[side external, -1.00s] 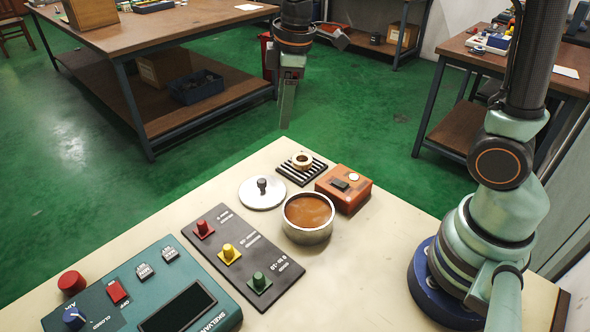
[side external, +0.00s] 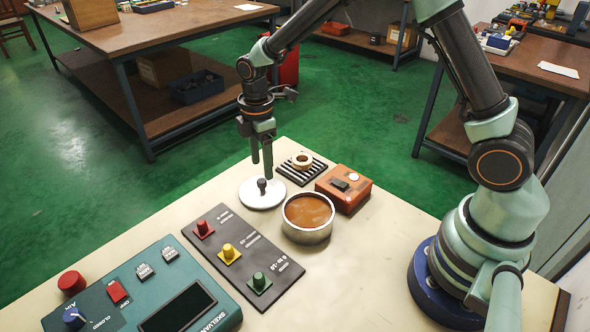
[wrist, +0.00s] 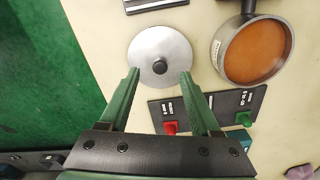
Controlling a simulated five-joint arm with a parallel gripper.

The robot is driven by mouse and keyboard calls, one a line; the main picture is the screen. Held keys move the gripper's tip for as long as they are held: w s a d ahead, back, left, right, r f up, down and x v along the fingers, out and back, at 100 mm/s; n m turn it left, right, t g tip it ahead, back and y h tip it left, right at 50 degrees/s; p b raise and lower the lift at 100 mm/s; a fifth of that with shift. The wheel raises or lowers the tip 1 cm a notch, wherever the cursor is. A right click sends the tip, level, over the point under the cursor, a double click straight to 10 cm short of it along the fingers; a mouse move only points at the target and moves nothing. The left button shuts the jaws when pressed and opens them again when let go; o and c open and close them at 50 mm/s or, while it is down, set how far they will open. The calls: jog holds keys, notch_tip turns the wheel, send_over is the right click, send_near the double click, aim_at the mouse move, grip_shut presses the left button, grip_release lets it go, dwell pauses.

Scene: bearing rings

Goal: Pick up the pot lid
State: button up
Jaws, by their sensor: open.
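The pot lid (side external: 252,196) is a flat silver disc with a black knob (side external: 262,186), lying on the cream worktop. It also shows in the wrist view (wrist: 172,42), with its knob near the middle of the disc. My gripper (side external: 261,168) is above the lid, pointing down, its fingers close over the disc. In the wrist view my gripper (wrist: 160,72) is open, with its green fingers apart and the knob between and just beyond their tips. Nothing is held. The pot (side external: 307,218) with brown contents stands to the right of the lid, uncovered.
A dark panel with coloured knobs (side external: 243,252) and a teal console (side external: 165,300) lie in front.

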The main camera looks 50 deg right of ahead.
aim_at(262, 180)
jog(key=shift+a+f, duration=0.2)
jog(key=shift+f, duration=2.5)
jog(key=shift+c, duration=0.3)
grip_shut()
